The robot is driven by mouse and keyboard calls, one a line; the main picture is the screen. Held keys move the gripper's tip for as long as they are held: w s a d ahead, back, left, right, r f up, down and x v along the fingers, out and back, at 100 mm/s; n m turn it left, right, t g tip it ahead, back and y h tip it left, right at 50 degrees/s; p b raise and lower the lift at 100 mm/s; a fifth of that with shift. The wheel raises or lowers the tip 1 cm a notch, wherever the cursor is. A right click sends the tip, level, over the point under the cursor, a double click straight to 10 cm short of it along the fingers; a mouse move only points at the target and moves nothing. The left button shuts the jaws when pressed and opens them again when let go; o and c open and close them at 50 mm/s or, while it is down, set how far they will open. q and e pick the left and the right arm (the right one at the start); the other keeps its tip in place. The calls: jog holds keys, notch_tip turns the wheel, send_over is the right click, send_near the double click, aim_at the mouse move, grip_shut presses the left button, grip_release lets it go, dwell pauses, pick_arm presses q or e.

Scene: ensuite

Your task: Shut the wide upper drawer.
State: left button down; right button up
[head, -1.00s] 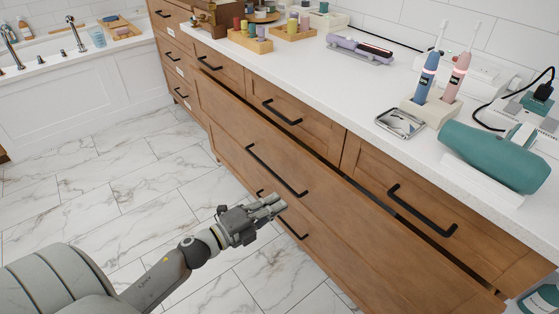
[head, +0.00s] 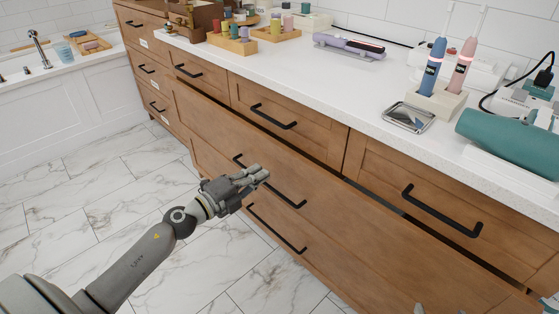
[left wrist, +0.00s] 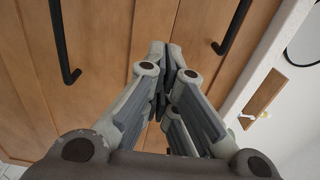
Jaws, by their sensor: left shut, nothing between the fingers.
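The wide upper drawer (head: 350,235) has a plain wooden front and a long black bar handle (head: 291,195). It stands slightly out from the cabinet, with a dark gap along its top edge. My left gripper (head: 262,173) is shut and empty in front of this drawer, overlapping the middle of its handle in the head view. I cannot tell whether it touches the front. In the left wrist view the closed fingers (left wrist: 163,72) point at wooden fronts with black handles on both sides. Small grey tips at the bottom edge of the head view may be my right gripper (head: 438,310).
Another wide drawer with a black handle (head: 275,230) is below. Smaller drawers (head: 268,110) run above, under the white countertop (head: 340,105). On it are toothbrushes (head: 434,66), a small metal tray (head: 409,117) and a teal device (head: 508,143). The marble floor (head: 120,220) at left is clear.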

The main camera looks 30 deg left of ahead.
aim_at(286, 155)
pick_arm(q)
jog(key=x, duration=0.7)
jog(key=shift+w, duration=0.2)
jog(key=shift+w+d+f, duration=0.1)
jog(key=shift+w+d, duration=0.15)
jog(key=shift+w, duration=0.2)
pick_arm(e)
jog(key=shift+w+a+r+t, duration=0.3)
jog(key=shift+w+r+t, duration=0.1)
jog(key=shift+r+t, duration=0.15)
pick_arm(q)
jog(key=shift+w, duration=0.1)
jog(key=x, duration=0.3)
jog(key=shift+w+r, duration=0.15)
jog(key=shift+r, duration=0.15)
pick_arm(e)
jog(key=shift+s+d+f+g, duration=0.2)
jog(key=shift+s+f+g, duration=0.25)
jog(key=shift+s+f, duration=0.05)
jog(key=shift+s+d+f+g, duration=0.15)
jog(key=shift+s+f+g, duration=0.25)
jog(key=shift+s+f, duration=0.05)
